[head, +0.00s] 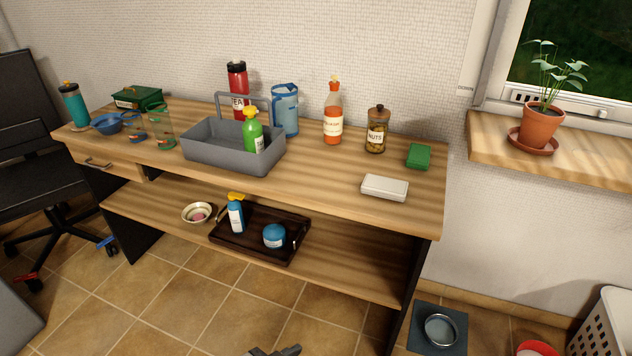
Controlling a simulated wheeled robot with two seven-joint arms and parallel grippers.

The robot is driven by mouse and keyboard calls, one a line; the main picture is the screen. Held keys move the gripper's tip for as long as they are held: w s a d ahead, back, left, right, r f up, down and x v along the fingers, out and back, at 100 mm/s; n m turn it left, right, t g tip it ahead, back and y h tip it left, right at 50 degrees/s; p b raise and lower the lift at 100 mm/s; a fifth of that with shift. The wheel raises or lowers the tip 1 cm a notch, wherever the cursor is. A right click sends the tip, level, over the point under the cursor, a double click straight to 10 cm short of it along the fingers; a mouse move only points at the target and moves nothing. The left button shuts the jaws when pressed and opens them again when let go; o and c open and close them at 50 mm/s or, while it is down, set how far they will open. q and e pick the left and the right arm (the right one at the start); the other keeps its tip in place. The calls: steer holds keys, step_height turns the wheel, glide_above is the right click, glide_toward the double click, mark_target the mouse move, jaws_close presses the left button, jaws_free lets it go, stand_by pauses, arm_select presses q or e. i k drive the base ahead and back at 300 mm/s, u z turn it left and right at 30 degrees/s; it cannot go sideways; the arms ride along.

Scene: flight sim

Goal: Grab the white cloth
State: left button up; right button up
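A white, folded-looking rectangular item (384,188), which looks like the white cloth, lies flat on the wooden desk top (325,187) near its front right edge. Nothing touches it. A small dark grey part of a gripper (274,351), apparently my left one, shows at the bottom edge, low in front of the desk and far from the white item. Most of it is cut off, so its opening is hidden. My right gripper is not in view.
A green sponge-like block (419,156), a nuts jar (376,130) and an orange sauce bottle (333,113) stand behind the white item. A grey caddy (215,152) with a green bottle is to the left. The lower shelf holds a dark tray (290,246).

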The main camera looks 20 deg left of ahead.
mark_target(386, 188)
steer(key=u, duration=0.3)
steer(key=i, duration=1)
steer(key=z, duration=0.4)
steer(key=k, duration=0.25)
steer(key=u, duration=0.5)
